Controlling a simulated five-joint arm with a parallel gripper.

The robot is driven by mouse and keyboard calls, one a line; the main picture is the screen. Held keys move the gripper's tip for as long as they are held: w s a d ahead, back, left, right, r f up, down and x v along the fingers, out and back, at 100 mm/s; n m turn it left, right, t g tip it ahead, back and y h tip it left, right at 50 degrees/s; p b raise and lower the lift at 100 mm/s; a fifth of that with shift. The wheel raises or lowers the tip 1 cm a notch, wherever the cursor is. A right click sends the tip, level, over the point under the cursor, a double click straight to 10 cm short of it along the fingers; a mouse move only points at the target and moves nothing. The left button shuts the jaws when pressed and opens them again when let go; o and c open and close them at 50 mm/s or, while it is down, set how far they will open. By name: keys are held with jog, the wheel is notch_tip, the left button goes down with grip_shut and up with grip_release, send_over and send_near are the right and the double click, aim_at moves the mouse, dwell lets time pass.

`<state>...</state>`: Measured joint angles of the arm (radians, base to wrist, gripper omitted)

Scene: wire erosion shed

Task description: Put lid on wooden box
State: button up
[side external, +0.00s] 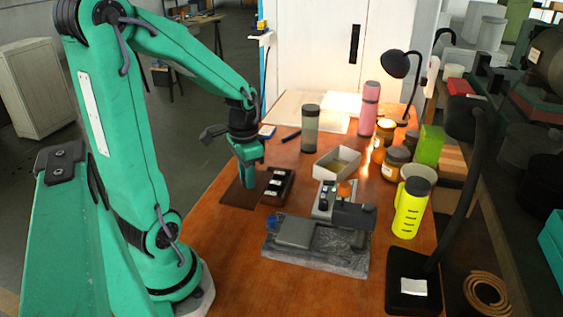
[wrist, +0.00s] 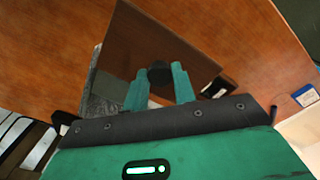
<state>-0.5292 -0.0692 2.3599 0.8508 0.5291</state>
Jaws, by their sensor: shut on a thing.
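The lid (side external: 235,194) is a flat, dark brown square plate with a dark round knob. In the wrist view the lid (wrist: 150,38) spreads out beyond my fingers. My gripper (side external: 248,184) is shut on its knob, which shows between the two green fingertips (wrist: 158,80). I cannot tell whether the lid touches the table or is just above it. The wooden box (side external: 289,189) is dark brown and open on top, with several black and white items inside. It stands just right of the lid in the side view. In the wrist view my gripper mostly hides it.
A grey machine on a slab (side external: 315,262) stands in front of the box. An open pale tray (side external: 337,163) is to the right. A grey-green canister (side external: 310,130) and a dark marker (side external: 291,136) are behind. The wooden table (side external: 220,245) is clear at its left front.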

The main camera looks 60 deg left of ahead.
jog(key=shift+w, duration=0.1)
jog(key=w+a, duration=0.8)
jog(key=w, duration=0.4)
jog(key=shift+a+f, duration=0.3)
jog(key=shift+f, duration=0.2)
jog(key=shift+f, duration=3)
jog(key=shift+f, duration=0.2)
dwell(0.3)
jog(key=o, duration=1.6)
jog(key=shift+r, duration=0.15)
